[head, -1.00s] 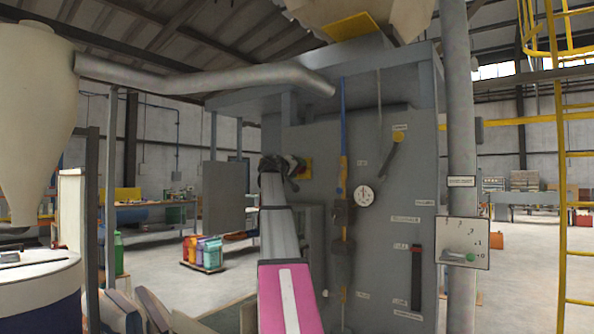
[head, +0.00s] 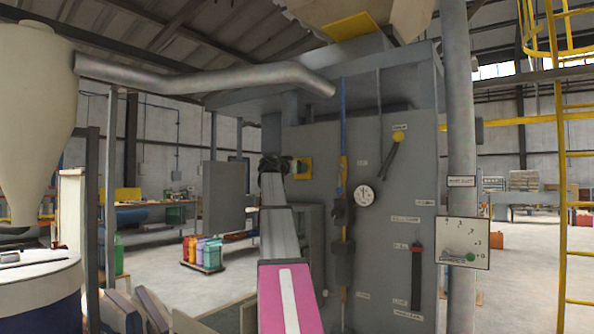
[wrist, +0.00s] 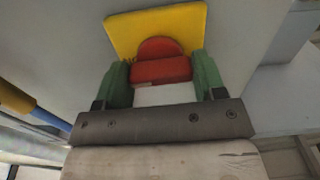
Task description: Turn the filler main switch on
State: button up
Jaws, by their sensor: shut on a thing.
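The filler main switch has a red knob (wrist: 160,66) on a yellow plate (wrist: 190,28), which fills the upper middle of the wrist view. In the head view the yellow plate (head: 304,160) is on the left part of the grey filler panel. My gripper (wrist: 163,78) has its green fingers on both sides of the red knob and is shut on it. In the head view my gripper (head: 292,167) reaches the plate from the left, and the knob is mostly hidden there. The switch position cannot be read from these views.
A blue and orange vertical rod (head: 343,130) runs down the panel right of the switch. A grey plate (head: 224,198) stands left of my arm.

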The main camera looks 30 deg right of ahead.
dwell(0.6)
jog(key=o, duration=0.9)
jog(key=v, duration=1.1)
jog(key=shift+f, duration=0.1)
jog(key=shift+d, duration=0.1)
